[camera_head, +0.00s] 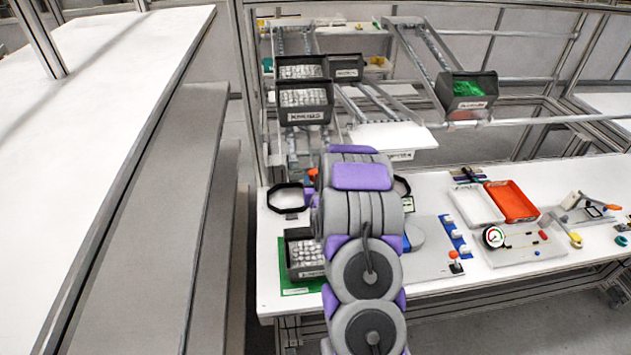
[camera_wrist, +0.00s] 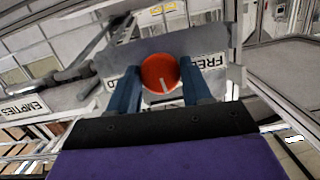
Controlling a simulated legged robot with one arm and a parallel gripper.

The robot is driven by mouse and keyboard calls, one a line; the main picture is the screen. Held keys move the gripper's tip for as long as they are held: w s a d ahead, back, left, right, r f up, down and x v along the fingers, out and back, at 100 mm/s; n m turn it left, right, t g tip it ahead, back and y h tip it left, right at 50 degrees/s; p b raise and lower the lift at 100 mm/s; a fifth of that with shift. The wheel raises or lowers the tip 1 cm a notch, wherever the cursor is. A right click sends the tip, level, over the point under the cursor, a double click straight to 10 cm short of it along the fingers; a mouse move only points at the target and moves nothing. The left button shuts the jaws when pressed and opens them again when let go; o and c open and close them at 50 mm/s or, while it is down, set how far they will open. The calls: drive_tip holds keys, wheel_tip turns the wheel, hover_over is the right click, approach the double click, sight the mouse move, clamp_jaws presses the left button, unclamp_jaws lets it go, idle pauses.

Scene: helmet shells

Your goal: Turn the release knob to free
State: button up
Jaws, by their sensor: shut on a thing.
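The red round release knob (camera_wrist: 158,70) sits on a grey plate (camera_wrist: 210,42) in the wrist view. A white line on its face points down and slightly right in the picture. A label reading FREE (camera_wrist: 212,61) is right of the knob; a label left of it is mostly covered by a finger. My gripper (camera_wrist: 161,78) has its two blue fingers on either side of the knob, shut on it. In the head view my arm hides the gripper and the knob's front.
Below the arm is a white bench (camera_head: 440,185) with a grey bin of parts (camera_head: 304,255), a red tray (camera_head: 511,200) and a gauge panel (camera_head: 520,245). Dark bins (camera_head: 305,100) stand on the rack behind. An EMPTIES label (camera_wrist: 25,110) shows at left in the wrist view.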

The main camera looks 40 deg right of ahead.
drive_tip(key=shift+a+f+n+g+h, duration=0.15)
drive_tip(key=shift+n+g+h, duration=0.2)
drive_tip(key=shift+n+h, duration=0.55)
drive_tip(key=shift+a+f+n+g+h, duration=0.15)
drive_tip(key=shift+n+g+h, duration=0.3)
drive_tip(key=shift+n, duration=0.75)
drive_tip(key=shift+d+n+h, duration=0.1)
drive_tip(key=shift+n+h, duration=0.2)
drive_tip(key=shift+h, duration=0.05)
drive_tip(key=o, duration=1.1)
drive_tip(key=shift+w+r, duration=0.1)
drive_tip(key=shift+c, duration=0.2)
